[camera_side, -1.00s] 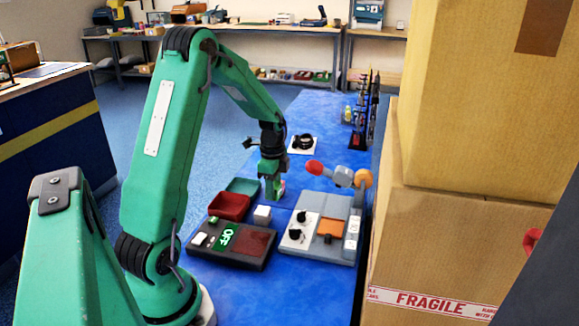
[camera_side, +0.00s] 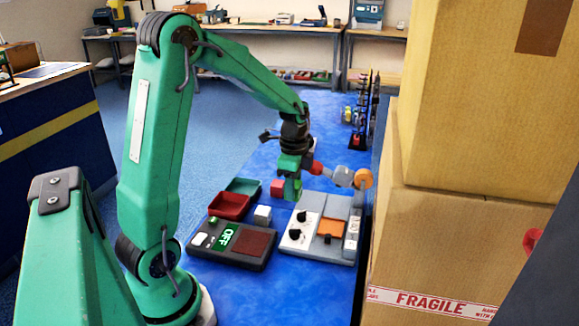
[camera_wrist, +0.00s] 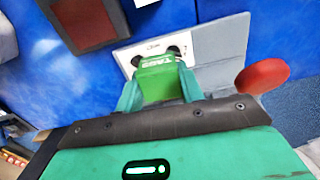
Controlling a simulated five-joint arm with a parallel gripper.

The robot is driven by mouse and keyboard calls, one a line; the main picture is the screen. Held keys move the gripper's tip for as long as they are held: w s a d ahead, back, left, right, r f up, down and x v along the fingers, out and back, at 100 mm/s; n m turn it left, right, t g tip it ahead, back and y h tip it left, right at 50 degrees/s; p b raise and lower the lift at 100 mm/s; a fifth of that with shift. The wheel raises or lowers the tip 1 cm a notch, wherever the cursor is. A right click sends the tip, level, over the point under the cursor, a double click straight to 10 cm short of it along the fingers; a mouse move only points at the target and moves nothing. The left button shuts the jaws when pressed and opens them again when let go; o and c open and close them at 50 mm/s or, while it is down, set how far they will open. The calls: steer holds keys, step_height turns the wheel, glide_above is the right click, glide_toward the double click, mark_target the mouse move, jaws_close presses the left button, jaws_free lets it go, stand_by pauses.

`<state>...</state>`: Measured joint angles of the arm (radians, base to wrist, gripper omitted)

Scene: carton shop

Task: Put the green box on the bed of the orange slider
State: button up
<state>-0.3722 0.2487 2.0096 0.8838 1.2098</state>
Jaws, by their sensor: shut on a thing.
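The green box (camera_wrist: 160,82), with white lettering on its face, is between the two green fingers of my gripper (camera_wrist: 160,92) in the wrist view. In the side view my gripper (camera_side: 293,192) is shut and hangs above the table, just behind the panel with the black knobs. There the green box blends in with the green fingers. The orange slider (camera_side: 333,227) is in the right part of that panel, to the right of and nearer than my gripper. I cannot make it out in the wrist view.
A red cube (camera_side: 277,187) shows just left of my gripper. A red paddle (camera_side: 316,168) and an orange disc (camera_side: 363,179) stand behind the panel. Cartons (camera_side: 450,240) wall the right.

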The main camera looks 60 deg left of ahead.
steer(key=shift+w, duration=0.1)
stand_by(0.3)
glide_toward(331, 227)
steer(key=shift+f+n, duration=0.3)
steer(key=shift+f, duration=0.85)
steer(key=shift+f, duration=0.1)
steer(key=shift+f, duration=1.75)
steer(key=shift+f, duration=0.15)
steer(key=o, duration=1)
